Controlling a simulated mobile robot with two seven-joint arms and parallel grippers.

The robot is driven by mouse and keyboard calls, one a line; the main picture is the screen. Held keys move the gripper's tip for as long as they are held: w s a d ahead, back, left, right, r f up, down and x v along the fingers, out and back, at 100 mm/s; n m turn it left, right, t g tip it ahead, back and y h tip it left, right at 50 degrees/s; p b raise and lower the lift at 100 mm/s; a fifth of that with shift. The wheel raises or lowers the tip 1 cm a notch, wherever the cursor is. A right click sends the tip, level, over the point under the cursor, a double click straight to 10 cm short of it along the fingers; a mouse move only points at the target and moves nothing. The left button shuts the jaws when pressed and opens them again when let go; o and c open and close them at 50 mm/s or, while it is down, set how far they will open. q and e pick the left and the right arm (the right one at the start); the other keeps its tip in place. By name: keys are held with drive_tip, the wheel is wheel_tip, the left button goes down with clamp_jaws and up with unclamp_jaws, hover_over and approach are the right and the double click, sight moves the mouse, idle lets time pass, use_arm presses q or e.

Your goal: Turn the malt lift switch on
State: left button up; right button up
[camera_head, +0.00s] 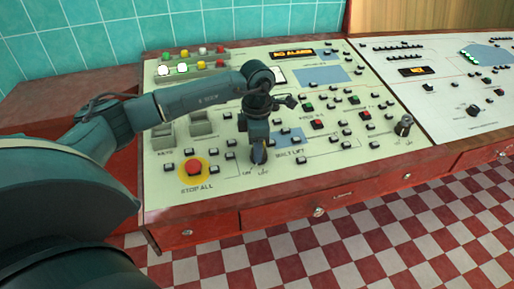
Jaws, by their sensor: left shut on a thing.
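The malt lift switch (260,155) is a small knob near the front edge of the pale control panel (225,193), left of the "MALT LIFT" lettering. My left gripper (258,146) reaches down onto it from above and is shut on it. The fingers hide most of the switch, and its setting cannot be made out. My right gripper is not in view.
A red stop-all button (194,168) on a yellow disc lies to the left of the gripper. Several small black, red and green buttons cover the panel. A dark knob (403,125) stands at the right. Red drawers (340,197) run below.

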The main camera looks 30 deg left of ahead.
use_arm(q)
drive_tip(key=shift+w+m+b, duration=0.1)
drive_tip(key=shift+m+b, duration=0.4)
drive_tip(key=shift+m, duration=1.4)
drive_tip(key=o, duration=1)
drive_tip(key=shift+r, duration=0.1)
wheel_tip(320, 180, up, 13)
